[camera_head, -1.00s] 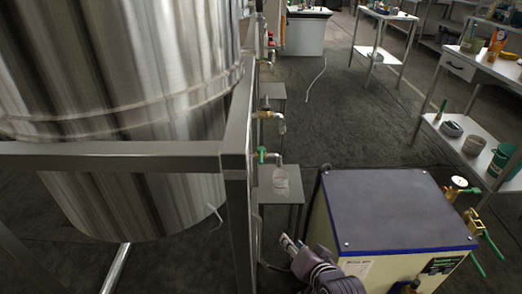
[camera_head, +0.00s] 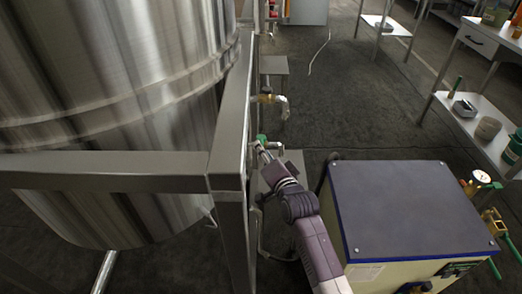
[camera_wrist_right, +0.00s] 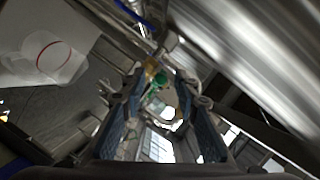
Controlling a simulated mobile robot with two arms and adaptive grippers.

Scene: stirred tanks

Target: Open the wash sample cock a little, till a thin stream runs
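A sample cock with a green handle (camera_head: 262,139) and a bent metal spout (camera_head: 276,146) sits on the tank frame's right side. It also shows in the wrist view, where the green handle (camera_wrist_right: 159,84) lies ahead, between the fingers' lines. My right gripper (camera_head: 264,156) is at the cock in the head view, close below the handle; I cannot tell whether it touches. In the wrist view its fingers (camera_wrist_right: 163,125) are apart, with nothing held. A clear bottle with a red ring (camera_wrist_right: 50,60) shows at the upper left there. I see no stream. My left gripper is out of view.
A second brass cock (camera_head: 266,98) is farther back on the frame. The big steel tank (camera_head: 110,80) and frame post (camera_head: 232,130) stand left of my arm. A dark-topped machine (camera_head: 405,205) stands close on the right. The floor (camera_head: 370,110) behind is open.

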